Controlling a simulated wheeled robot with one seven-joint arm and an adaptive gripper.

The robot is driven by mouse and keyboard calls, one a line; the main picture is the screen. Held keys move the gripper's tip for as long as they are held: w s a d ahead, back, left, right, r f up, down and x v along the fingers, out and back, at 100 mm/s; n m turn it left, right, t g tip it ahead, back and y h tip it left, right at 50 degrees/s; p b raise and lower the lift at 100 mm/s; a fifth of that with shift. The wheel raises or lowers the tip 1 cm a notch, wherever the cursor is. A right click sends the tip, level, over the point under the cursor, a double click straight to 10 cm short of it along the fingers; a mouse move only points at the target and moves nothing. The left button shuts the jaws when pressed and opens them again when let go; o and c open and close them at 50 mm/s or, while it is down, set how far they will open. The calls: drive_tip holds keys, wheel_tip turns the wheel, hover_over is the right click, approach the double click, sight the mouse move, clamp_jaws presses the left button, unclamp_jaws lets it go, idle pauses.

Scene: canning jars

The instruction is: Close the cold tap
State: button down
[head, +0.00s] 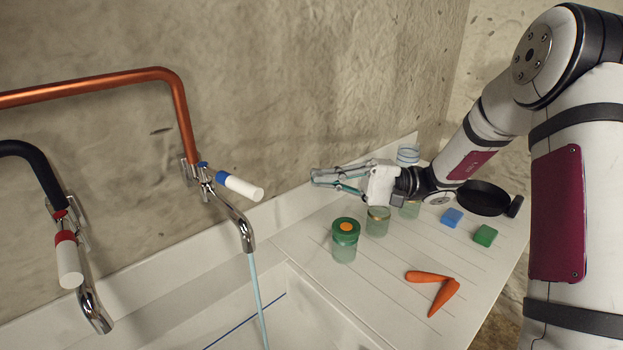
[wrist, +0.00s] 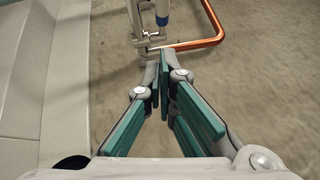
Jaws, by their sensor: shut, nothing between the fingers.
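The cold tap is the one with blue marks. Its white lever handle (head: 240,186) sticks out to the right, and a stream of water (head: 258,300) runs from its chrome spout (head: 242,228) into the sink. My gripper (head: 316,177) is shut and empty, to the right of the lever and apart from it, pointing left. In the wrist view my closed fingertips (wrist: 159,78) point toward the tap body (wrist: 148,38) with its blue part (wrist: 162,17) near the top edge.
A red-marked tap (head: 68,262) at left shows no water. A green-lidded jar (head: 345,240), other jars, carrots (head: 443,295), a blue block (head: 452,218), a green block (head: 485,236) and a black pan (head: 483,198) are on the drainboard. The wall is close behind.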

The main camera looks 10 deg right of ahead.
sight(259, 192)
drive_tip(key=s+a+r+p, duration=0.2)
drive_tip(key=s+a, duration=0.1)
drive_tip(key=a, duration=0.7)
drive_tip(key=shift+a+p, duration=0.3)
drive_tip(key=shift+a, duration=0.05)
drive_tip(key=s+t+p, duration=0.1)
drive_tip(key=s+a+m+t+p, duration=0.1)
drive_tip(key=p, duration=0.1)
drive_tip(key=shift+s+a, duration=0.1)
drive_tip(key=shift+s, duration=0.1)
drive_tip(key=shift+w, duration=0.1)
